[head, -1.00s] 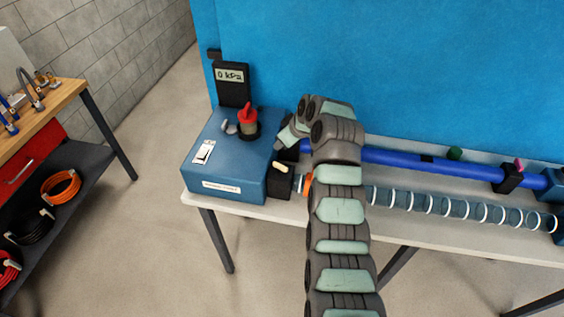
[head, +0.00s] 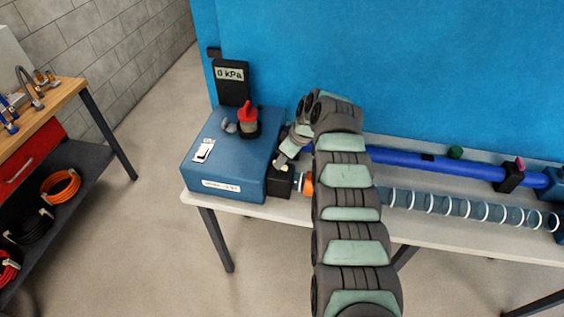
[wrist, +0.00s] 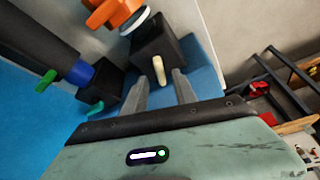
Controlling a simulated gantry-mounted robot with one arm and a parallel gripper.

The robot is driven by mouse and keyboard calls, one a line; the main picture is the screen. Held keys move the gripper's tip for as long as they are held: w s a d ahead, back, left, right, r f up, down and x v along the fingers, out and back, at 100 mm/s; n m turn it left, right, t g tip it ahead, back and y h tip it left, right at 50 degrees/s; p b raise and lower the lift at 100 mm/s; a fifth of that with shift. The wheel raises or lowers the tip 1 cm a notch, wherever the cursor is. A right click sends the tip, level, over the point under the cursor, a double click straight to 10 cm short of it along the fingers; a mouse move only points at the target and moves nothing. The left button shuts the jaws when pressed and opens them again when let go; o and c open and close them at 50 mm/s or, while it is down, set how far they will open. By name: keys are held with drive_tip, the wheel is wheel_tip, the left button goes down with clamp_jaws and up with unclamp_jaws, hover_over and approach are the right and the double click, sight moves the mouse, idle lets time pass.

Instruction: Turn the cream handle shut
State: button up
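The cream handle (wrist: 158,70) is a short bar on the face of a black valve block (wrist: 152,45) in the wrist view. It points along the line of my fingers. My gripper (wrist: 161,78) is open, with a grey fingertip on either side of the handle's line and gaps to both. I cannot tell whether the handle is fully between the fingers in depth. In the head view the black block (head: 279,184) sits at the right side of the blue box (head: 235,150). My gripper (head: 284,160) is over it there and largely hides the handle.
An orange part (head: 308,185) and a clear ribbed duct (head: 450,206) lie right of the block. A blue pipe (head: 430,163) runs behind. The box carries a red-topped knob (head: 247,113) and a 0 kPa gauge (head: 231,77). Green handles (wrist: 47,80) show in the wrist view.

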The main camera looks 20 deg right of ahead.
drive_tip(key=shift+b+x, duration=0.4)
drive_tip(key=shift+x, duration=0.65)
drive_tip(key=shift+a, duration=0.1)
clamp_jaws()
